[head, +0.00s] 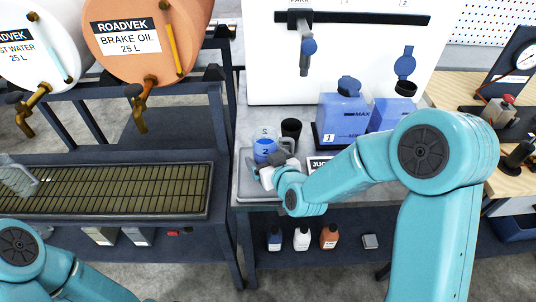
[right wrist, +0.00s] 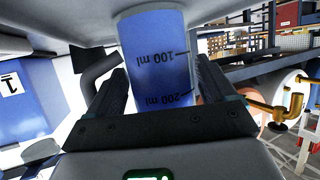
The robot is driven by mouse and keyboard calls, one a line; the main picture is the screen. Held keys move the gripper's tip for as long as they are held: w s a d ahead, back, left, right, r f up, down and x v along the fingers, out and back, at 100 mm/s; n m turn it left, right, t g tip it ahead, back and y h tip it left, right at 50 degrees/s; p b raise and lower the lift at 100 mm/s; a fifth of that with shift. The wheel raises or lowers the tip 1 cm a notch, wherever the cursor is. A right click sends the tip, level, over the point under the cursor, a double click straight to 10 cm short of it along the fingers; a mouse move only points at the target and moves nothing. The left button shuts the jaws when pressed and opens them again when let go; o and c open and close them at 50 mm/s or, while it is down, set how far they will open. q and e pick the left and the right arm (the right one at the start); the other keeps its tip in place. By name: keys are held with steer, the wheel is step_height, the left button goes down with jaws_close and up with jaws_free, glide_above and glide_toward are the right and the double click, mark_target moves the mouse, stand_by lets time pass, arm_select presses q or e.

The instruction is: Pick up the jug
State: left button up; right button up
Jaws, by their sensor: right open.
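The jug (head: 264,146) is clear with blue liquid in it, and it stands on a grey tray (head: 245,186) at the left end of the bench. In the right wrist view the jug (right wrist: 155,45) shows upside down with 100 ml and 200 ml marks. Its dark handle (right wrist: 98,68) is on the left there. My right gripper (right wrist: 160,88) is open, with a finger on each side of the jug's body. In the head view my right gripper (head: 268,171) hides the jug's lower front. My left gripper is out of view.
A black cup (head: 291,129) stands close behind the jug. Blue containers (head: 343,118) stand to the right. A JUGS label (head: 318,164) is partly hidden by my arm. A pale translucent object (head: 17,178) is over the grating (head: 120,190) at far left.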

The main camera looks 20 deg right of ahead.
steer(key=shift+s, duration=0.1)
steer(key=shift+c, duration=0.3)
steer(key=c, duration=0.7)
steer(key=shift+r, duration=0.1)
steer(key=shift+c, duration=0.2)
